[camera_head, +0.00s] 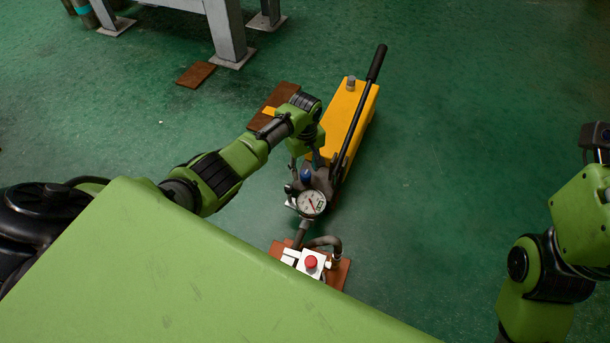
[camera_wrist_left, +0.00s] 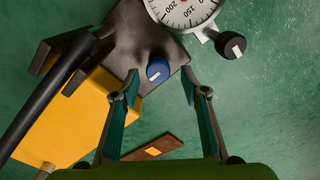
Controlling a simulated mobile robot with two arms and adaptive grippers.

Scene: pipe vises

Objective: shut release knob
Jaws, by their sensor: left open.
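A yellow hand pump (camera_head: 350,115) stands on the floor with a long black lever (camera_head: 360,110) and a round pressure gauge (camera_head: 311,202) at its near end. A blue knob (camera_head: 306,175) sits on its dark metal head. In the left wrist view the blue knob (camera_wrist_left: 158,70) lies just beyond and between the fingertips. A black knob (camera_wrist_left: 231,45) sticks out beside the gauge (camera_wrist_left: 185,10). Which knob is the release knob is not marked. My left gripper (camera_wrist_left: 160,93) is open and empty, pointing at the blue knob; in the head view it is over the pump head, partly hiding it.
A hose runs from the gauge to a white block with a red button (camera_head: 311,262) on a brown plate (camera_head: 337,275). Another brown plate (camera_head: 283,95) lies left of the pump. A grey metal frame (camera_head: 226,30) stands at the back. Green floor right of the pump is clear.

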